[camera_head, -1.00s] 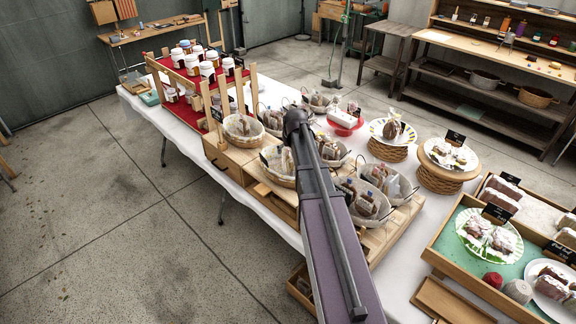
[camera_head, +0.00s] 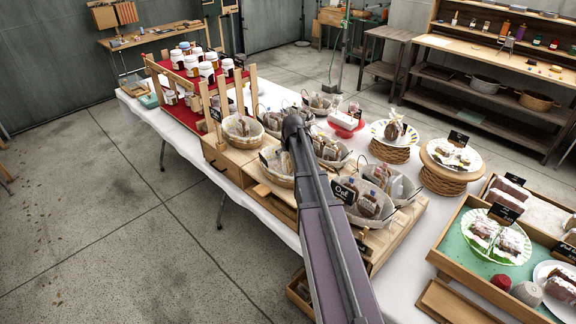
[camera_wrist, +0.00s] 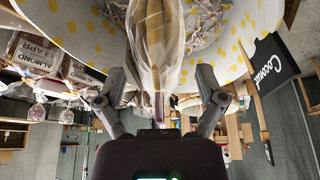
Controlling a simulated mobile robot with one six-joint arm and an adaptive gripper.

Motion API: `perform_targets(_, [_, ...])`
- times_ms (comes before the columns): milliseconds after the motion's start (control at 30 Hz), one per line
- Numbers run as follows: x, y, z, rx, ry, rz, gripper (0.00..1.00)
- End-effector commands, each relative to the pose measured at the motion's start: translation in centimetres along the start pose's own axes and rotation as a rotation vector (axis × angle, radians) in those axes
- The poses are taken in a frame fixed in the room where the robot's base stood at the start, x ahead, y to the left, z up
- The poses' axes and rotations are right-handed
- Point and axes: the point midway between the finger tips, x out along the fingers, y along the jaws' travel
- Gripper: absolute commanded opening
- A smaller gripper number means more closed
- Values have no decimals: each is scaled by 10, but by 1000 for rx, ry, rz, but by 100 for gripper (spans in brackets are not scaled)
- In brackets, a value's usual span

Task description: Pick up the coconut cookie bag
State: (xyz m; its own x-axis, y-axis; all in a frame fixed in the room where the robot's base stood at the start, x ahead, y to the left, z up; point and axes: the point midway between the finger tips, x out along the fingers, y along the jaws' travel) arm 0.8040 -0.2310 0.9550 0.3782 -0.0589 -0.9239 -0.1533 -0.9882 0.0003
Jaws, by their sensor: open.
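In the wrist view, a clear bag of tan cookies (camera_wrist: 157,35) stands upright in a white cloth-lined basket with yellow dots (camera_wrist: 90,42). A black sign reading "Coconut" (camera_wrist: 268,62) is at the right of that basket. My gripper (camera_wrist: 161,78) is open, with one finger on each side of the bag's narrow neck. The fingers look apart from the bag. In the head view my arm hides my gripper and part of a basket (camera_head: 277,180) at the front of the wooden stand.
Bags labelled "Almond" (camera_wrist: 37,55) are close by at the left of the wrist view. In the head view, other baskets (camera_head: 242,130) and an "Oat" sign (camera_head: 345,190) crowd the stand. A green-lined tray (camera_head: 470,250) is at right. Open floor (camera_head: 100,220) is at left.

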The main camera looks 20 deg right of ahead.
Motion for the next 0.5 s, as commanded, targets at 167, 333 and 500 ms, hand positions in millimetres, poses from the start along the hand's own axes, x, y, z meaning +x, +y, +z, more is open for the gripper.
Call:
perform_targets(167, [0, 0, 0, 0, 0, 0, 89])
perform_targets(333, [0, 0, 0, 0, 0, 0, 68])
perform_targets(500, [0, 0, 0, 1, 0, 0, 25])
